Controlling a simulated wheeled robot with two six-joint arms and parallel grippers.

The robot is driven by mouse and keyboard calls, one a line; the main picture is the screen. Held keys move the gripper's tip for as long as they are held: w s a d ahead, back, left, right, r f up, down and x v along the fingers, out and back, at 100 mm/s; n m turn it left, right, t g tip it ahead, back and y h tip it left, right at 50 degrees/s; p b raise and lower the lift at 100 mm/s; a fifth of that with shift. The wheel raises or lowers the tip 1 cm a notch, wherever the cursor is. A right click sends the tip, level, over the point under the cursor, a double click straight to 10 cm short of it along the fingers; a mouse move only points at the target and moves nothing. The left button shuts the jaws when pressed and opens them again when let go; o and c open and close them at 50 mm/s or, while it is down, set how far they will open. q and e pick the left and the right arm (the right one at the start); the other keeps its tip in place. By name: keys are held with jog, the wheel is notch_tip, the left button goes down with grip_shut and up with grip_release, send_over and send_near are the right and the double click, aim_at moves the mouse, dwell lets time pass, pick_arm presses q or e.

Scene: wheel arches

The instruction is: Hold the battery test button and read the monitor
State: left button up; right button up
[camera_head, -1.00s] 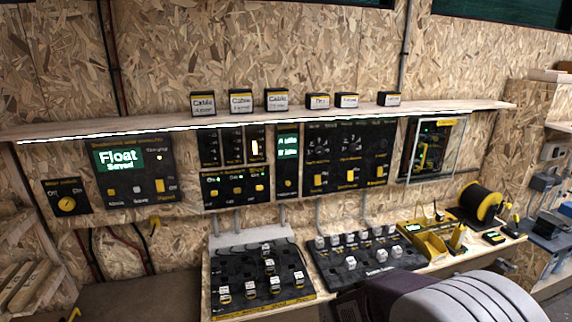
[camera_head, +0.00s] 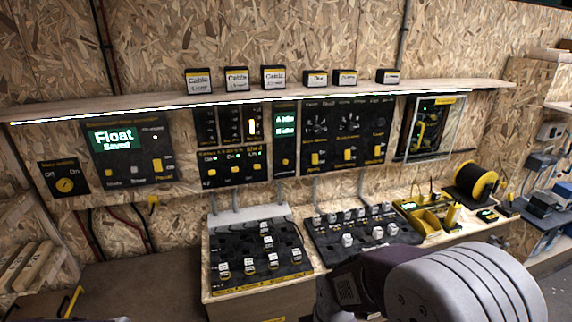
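I cannot tell which control is the battery test button. My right arm (camera_head: 465,284) fills the lower right, well below the panels. Neither gripper shows.
A long shelf (camera_head: 160,110) with several small labelled boxes runs above the panels. Sloped black consoles (camera_head: 256,275) with white-topped controls stand on the bench below. A cable reel (camera_head: 476,181) and yellow tray (camera_head: 428,219) are at the right. Floor at lower left looks mostly clear.

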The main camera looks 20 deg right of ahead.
grip_shut()
dwell(1.5)
